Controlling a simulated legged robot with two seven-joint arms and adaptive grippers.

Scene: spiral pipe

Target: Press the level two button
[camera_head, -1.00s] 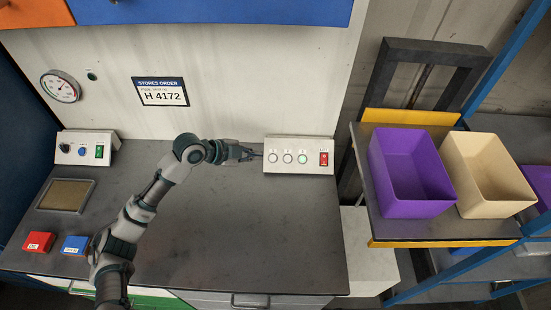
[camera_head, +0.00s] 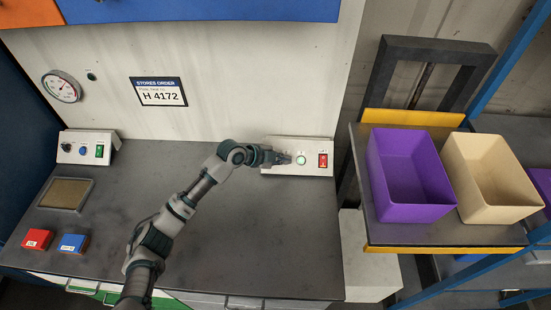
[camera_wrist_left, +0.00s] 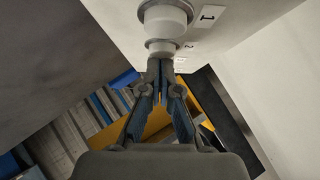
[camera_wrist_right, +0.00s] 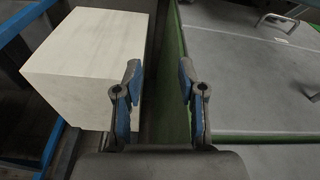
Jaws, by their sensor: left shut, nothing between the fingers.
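A white control panel (camera_head: 297,170) stands at the back of the bench, with a row of round buttons and a red switch (camera_head: 323,160). The left wrist view shows the white button by label 1 (camera_wrist_left: 165,22) close to the camera and the white button by label 2 (camera_wrist_left: 160,46) beyond it. My left gripper (camera_head: 286,158) is shut and empty, in front of the panel's left buttons and hiding them in the head view. Its fingertips (camera_wrist_left: 160,64) appear right by the button at label 2; I cannot tell whether they touch. My right gripper (camera_wrist_right: 160,75) is open and empty.
A purple bin (camera_head: 410,205) and a beige bin (camera_head: 500,205) stand on the lift platform at right. A smaller panel (camera_head: 75,157) and red and blue boxes are at left. The middle bench (camera_head: 255,230) is clear.

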